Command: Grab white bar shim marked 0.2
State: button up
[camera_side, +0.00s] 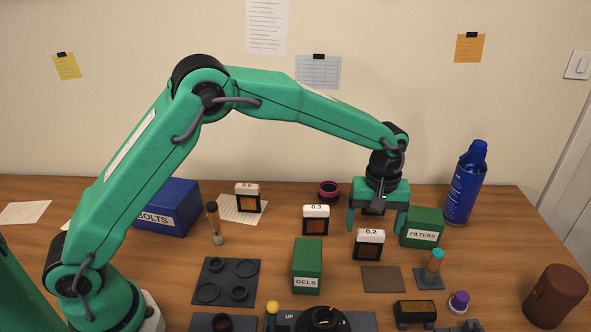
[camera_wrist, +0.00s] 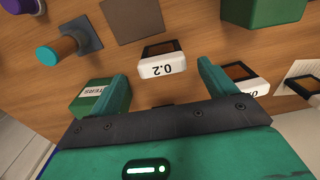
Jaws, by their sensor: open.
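The shim marked 0.2 (camera_side: 369,238) stands upright on the table in the side view, with a white bar on top and a dark-framed amber window below. In the wrist view its white bar (camera_wrist: 164,68) shows the mark upside down, just beyond and between my fingertips. My gripper (camera_side: 376,229) points down above and behind this shim in the side view. In the wrist view my gripper (camera_wrist: 162,73) has its two green fingers spread wide with nothing held between them. I cannot tell the exact height gap.
A similar 0.3 shim (camera_side: 316,212) stands to the left, another white-topped shim (camera_side: 247,191) farther back. A green FILTERS box (camera_side: 422,226) is close beside my right finger. A green GELS box (camera_side: 307,265) and a brown flat pad (camera_side: 382,279) lie nearer the camera.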

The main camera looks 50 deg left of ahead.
aim_at(371, 232)
jog(key=shift+f, duration=0.4)
jog(key=shift+f, duration=0.1)
jog(key=shift+s+a+f, duration=0.1)
jog(key=shift+s+f, duration=0.05)
jog(key=shift+f, duration=2.4)
jog(key=c, duration=1.1)
